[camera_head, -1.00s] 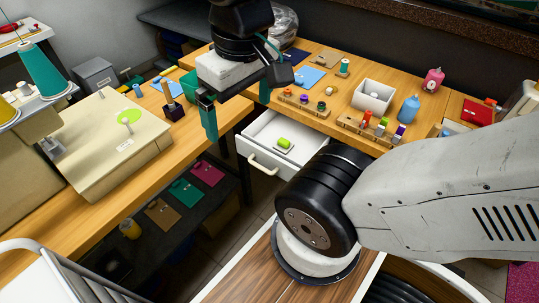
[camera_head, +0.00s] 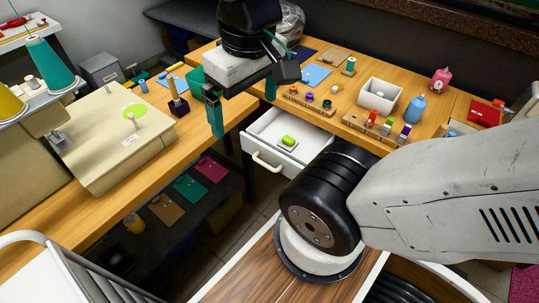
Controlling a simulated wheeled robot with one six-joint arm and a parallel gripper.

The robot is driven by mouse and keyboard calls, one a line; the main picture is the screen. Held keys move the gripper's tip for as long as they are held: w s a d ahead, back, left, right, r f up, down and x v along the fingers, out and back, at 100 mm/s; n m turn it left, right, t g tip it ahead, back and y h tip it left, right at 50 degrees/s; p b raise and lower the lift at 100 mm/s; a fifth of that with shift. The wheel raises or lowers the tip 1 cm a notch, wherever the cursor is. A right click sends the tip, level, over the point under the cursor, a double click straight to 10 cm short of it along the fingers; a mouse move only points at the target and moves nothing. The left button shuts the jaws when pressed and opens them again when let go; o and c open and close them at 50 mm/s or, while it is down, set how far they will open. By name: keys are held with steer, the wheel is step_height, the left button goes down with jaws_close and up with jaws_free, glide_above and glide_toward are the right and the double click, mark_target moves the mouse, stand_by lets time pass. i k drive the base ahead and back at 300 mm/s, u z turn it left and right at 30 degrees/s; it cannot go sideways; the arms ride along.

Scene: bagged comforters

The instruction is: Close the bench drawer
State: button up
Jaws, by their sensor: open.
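The white bench drawer (camera_head: 259,147) is pulled out from under the wooden bench in the middle of the view. Its pale handle (camera_head: 267,163) is on its front face. A small green item (camera_head: 288,141) on a light pad lies inside the drawer. My gripper (camera_head: 242,110) hangs above and to the left of the drawer. Its two teal fingers are spread apart with nothing between them. The left finger reaches lower in the picture, and the right finger shows near the bench edge behind the drawer. The drawer's right side is partly hidden by my arm.
The bench (camera_head: 330,110) carries spool racks, a white bin (camera_head: 376,96), a blue bottle (camera_head: 414,108) and a pink bottle (camera_head: 440,80). A sewing machine (camera_head: 115,140) stands on the left table.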

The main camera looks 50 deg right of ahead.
mark_target(261, 139)
steer(key=u, duration=0.2)
steer(key=k, duration=0.35)
steer(key=z, duration=1.55)
